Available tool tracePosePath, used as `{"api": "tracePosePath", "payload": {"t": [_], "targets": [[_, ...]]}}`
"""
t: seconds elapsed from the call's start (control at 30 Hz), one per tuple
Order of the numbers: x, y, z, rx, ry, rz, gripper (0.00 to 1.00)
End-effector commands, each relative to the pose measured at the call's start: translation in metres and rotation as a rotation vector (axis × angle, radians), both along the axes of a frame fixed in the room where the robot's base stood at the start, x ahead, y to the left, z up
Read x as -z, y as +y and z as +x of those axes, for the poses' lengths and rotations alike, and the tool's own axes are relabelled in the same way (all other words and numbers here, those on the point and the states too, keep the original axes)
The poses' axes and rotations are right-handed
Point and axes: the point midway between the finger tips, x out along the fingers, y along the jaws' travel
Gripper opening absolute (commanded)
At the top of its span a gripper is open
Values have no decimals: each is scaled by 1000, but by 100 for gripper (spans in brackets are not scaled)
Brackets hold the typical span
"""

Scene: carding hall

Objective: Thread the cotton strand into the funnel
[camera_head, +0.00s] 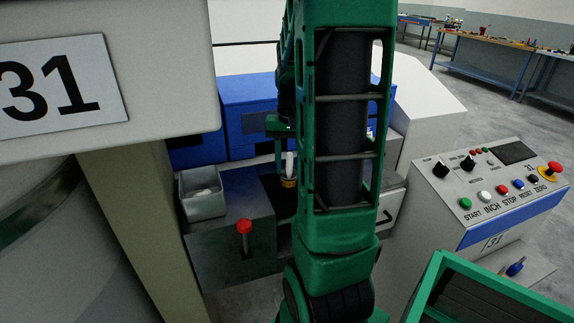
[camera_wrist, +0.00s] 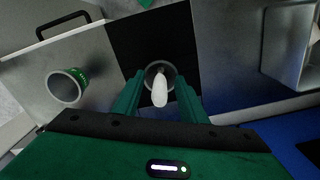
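The white cotton strand (camera_head: 290,165) stands roughly upright just above a small yellow-rimmed piece, apparently the funnel (camera_head: 289,182), on the dark machine top. In the wrist view the strand (camera_wrist: 160,92) overlaps a round grey ring (camera_wrist: 150,72), its upper end in or over the opening; I cannot tell how deep it sits. My gripper (camera_head: 283,150) points down there, partly hidden by my arm. In the wrist view my gripper's two green fingers (camera_wrist: 160,88) are apart, one on each side of the strand, with visible gaps.
A grey bin (camera_head: 203,206) with white contents stands to the left, near a red knob (camera_head: 244,227). A control panel (camera_head: 488,180) is at right and a green crate (camera_head: 440,270) at lower right.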

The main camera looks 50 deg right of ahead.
Motion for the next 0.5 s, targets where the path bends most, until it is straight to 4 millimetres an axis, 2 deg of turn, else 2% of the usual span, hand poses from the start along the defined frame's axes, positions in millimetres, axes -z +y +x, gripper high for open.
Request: {"api": "tracePosePath", "payload": {"t": [0.13, 0.23, 0.5], "targets": [[-4, 0, 0, 0, -1, -1, 39], [-14, 0, 1, 0, -3, -2, 39], [-63, 0, 1, -1, -3, -3, 39]]}}
